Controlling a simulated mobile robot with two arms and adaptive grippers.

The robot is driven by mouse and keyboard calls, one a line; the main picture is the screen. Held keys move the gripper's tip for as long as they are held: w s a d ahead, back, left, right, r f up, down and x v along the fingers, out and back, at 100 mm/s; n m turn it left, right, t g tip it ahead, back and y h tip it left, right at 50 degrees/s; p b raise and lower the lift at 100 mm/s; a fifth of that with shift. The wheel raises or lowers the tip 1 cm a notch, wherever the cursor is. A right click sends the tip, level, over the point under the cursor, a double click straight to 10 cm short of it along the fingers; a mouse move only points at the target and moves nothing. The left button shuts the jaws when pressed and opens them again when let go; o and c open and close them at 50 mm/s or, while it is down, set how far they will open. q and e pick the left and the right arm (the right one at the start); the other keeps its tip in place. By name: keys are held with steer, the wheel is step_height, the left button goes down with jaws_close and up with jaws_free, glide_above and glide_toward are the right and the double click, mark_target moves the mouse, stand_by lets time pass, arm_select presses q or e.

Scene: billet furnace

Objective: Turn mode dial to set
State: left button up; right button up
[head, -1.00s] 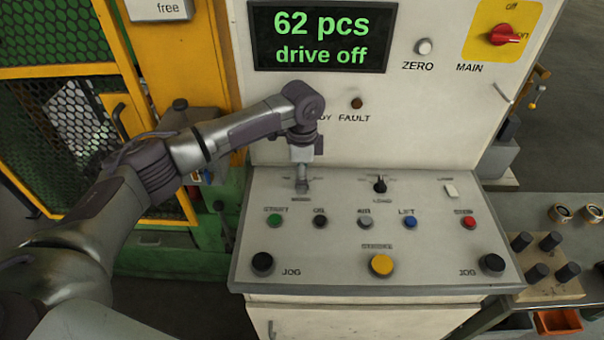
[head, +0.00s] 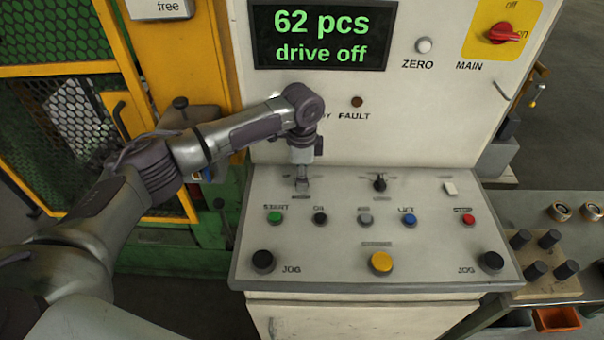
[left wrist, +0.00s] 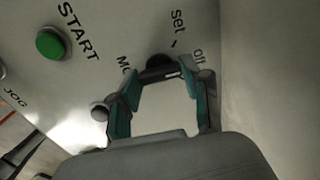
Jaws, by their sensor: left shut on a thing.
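The mode dial (left wrist: 158,64) is a dark knob with a white pointer line, on the sloped control panel (head: 350,290). In the left wrist view the words "set" and "off" stand beyond it, and part of a label starting "MO" shows beside it. My left gripper (left wrist: 158,80) is shut on the dial, with a teal-padded finger on each side. In the head view my left gripper (head: 302,184) points down at the panel's upper left and hides most of the dial. I cannot tell exactly which mark the pointer meets. My right gripper is not in view.
Below the dial are a green START button (head: 274,218) and several other buttons. A second dark dial (head: 379,182) stands to the right. The display (head: 320,37) reads "62 pcs, drive off". The red main switch (head: 503,34) is at the upper right. A yellow-framed guard (head: 150,60) stands left.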

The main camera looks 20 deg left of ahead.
arm_select(q)
steer(key=shift+r+n+p, duration=0.2)
steer(key=shift+n+p, duration=0.2)
steer(key=shift+p, duration=0.2)
steer(key=n+p, duration=0.3)
steer(key=p, duration=0.2)
steer(key=shift+n, duration=0.4)
steer(key=n+p, duration=0.2)
steer(key=shift+n, duration=0.4)
steer(key=shift+f+n+p, duration=0.15)
steer(key=shift+n+p, duration=0.55)
steer(key=shift+p, duration=0.05)
steer(key=o, duration=1.2)
steer(key=shift+c, duration=0.2)
